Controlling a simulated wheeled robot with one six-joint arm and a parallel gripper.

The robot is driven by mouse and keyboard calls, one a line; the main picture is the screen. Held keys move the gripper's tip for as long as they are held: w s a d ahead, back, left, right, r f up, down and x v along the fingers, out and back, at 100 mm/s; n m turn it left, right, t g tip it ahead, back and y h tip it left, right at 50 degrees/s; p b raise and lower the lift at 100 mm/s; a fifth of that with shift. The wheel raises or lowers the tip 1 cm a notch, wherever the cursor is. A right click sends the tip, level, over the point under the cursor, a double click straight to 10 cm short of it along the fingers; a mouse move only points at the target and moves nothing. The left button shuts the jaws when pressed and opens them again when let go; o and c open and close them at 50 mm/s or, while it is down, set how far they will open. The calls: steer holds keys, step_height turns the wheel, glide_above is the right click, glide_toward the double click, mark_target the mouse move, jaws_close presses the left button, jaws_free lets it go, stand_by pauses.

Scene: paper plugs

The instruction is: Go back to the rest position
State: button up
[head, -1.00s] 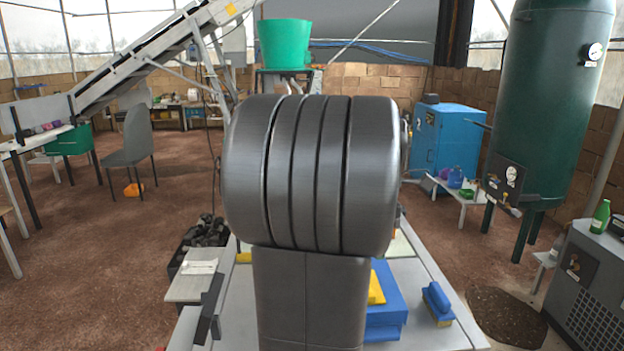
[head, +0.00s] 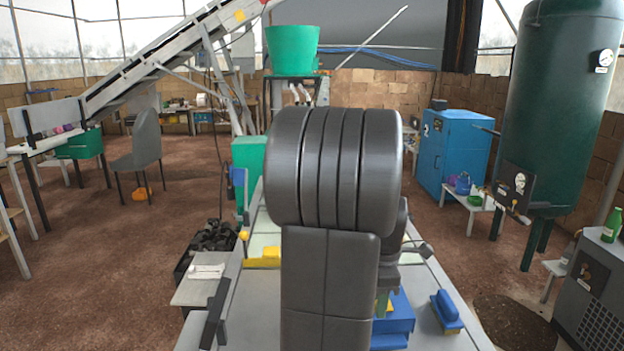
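My own dark arm fills the middle of the head view and hides much of the worktable (head: 440,338) behind it. Dark parts of the arm's far end (head: 393,268) show just right of the thick link, above a blue block on the table. The fingertips are hidden or too small to make out, so I cannot tell whether my gripper is open, shut or holding anything. No paper plug can be made out.
A side stand (head: 197,291) and dark lumps (head: 210,238) are at left. A green tank (head: 560,100) and grey machine (head: 590,290) stand right.

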steer(key=shift+r, duration=0.15)
step_height(320, 180, up, 14)
steer(key=f, duration=0.1)
step_height(320, 180, down, 13)
steer(key=shift+r, duration=0.1)
step_height(320, 180, up, 9)
steer(key=p, duration=0.7)
steer(key=shift+s, duration=0.1)
stand_by(0.5)
